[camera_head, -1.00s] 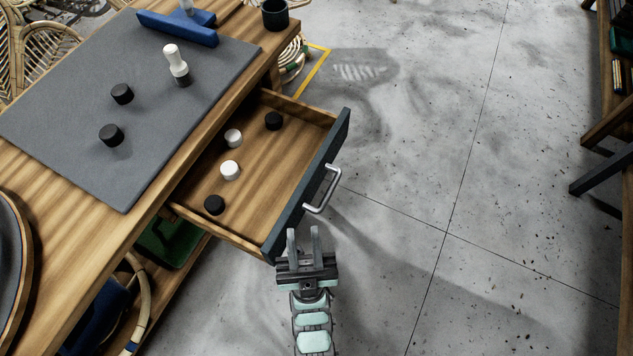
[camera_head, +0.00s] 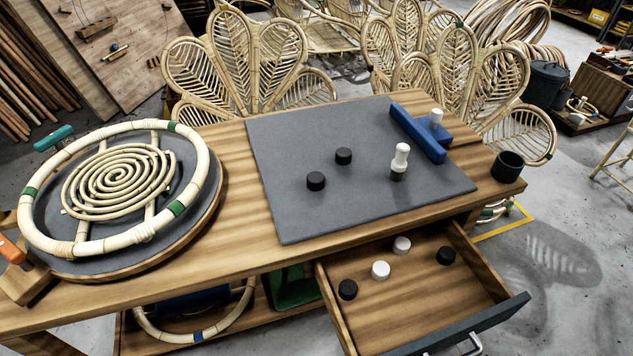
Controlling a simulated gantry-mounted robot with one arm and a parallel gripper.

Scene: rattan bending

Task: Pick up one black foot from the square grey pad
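The square grey pad (camera_head: 290,215) lies flat on the wooden bench. My gripper is not in view now.
An open drawer (camera_head: 420,315) holds two black and two white short cylinders. A round rattan frame (camera_head: 120,185) fills the bench's left. Rattan chairs stand behind.

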